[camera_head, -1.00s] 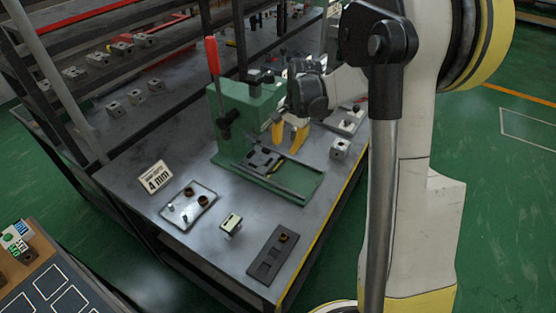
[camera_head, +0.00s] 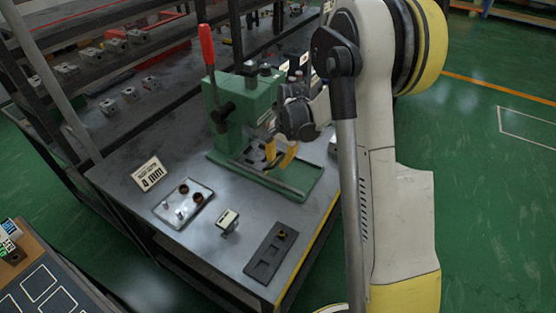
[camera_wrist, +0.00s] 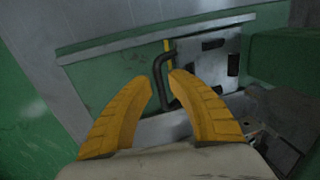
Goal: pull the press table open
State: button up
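The green press (camera_head: 245,100), with a red-tipped lever, stands on the grey workbench. Its press table (camera_head: 254,155) is a metal plate with dark slots, sitting low in the green base. In the wrist view, the press table (camera_wrist: 208,62) shows beyond my fingers, with a dark bent handle (camera_wrist: 158,80) at its edge. My gripper (camera_head: 279,163) points down over the base, close to the table. In the wrist view, its yellow fingertips (camera_wrist: 162,82) are apart, with the handle showing in the gap between them. I cannot tell whether they touch it.
A tray with small parts (camera_head: 183,204), a "4 mm" sign (camera_head: 148,173), a small block (camera_head: 228,221) and a dark slotted plate (camera_head: 268,256) lie on the workbench (camera_head: 215,260) in front of the press. Shelving stands behind at left. Green floor is open at right.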

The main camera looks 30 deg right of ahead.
grip_shut()
jog(key=s+d, duration=0.2)
jog(key=s, duration=0.1)
jog(key=s+d, duration=0.2)
jog(key=s, duration=0.2)
jog(key=s+d, duration=0.3)
jog(key=s, duration=0.1)
jog(key=shift+d, duration=0.1)
jog(key=shift+c, duration=1.3)
grip_release()
jog(key=shift+w, duration=0.1)
jog(key=o, duration=0.7)
